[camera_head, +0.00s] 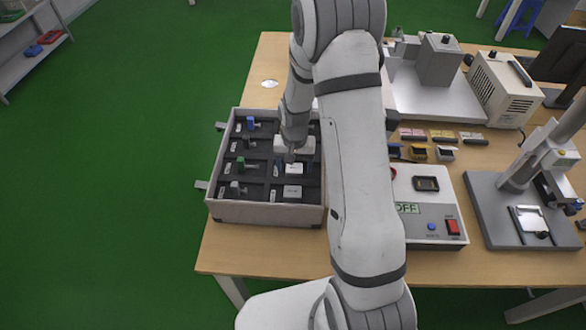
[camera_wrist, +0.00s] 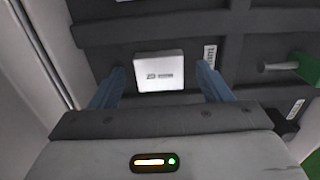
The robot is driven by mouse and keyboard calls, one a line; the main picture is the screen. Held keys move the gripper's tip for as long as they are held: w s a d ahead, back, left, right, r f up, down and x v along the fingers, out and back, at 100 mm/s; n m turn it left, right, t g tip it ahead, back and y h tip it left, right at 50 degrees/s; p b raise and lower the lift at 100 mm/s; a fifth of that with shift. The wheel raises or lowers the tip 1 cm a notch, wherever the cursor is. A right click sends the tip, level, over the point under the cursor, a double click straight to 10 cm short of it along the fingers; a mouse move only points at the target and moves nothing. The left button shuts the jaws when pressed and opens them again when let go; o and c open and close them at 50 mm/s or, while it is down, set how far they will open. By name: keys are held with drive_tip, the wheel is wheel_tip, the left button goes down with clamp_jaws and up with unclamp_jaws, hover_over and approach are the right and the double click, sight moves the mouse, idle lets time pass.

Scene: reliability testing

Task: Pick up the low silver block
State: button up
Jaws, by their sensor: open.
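Pale silver, flat square blocks lie in the dark compartments of the tray in the head view: one (camera_head: 293,169) beside my gripper and one (camera_head: 292,192) nearer the front. My gripper (camera_head: 290,156) is over the tray, its fingers partly hidden by my arm. In the wrist view my gripper (camera_wrist: 160,85) is open, its two blue fingers apart. A pale block (camera_wrist: 158,72) with dark print shows between the fingertips, not visibly gripped. I cannot tell which head-view block it is.
The tray (camera_head: 262,213) has raised walls and dark dividers. Blue, green and grey handled parts stand in its left compartments; a green one (camera_wrist: 300,67) shows at right in the wrist view. A switch box (camera_head: 428,215) stands right of my arm. Bare table lies in front.

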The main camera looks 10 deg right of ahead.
drive_tip(key=c, duration=1.1)
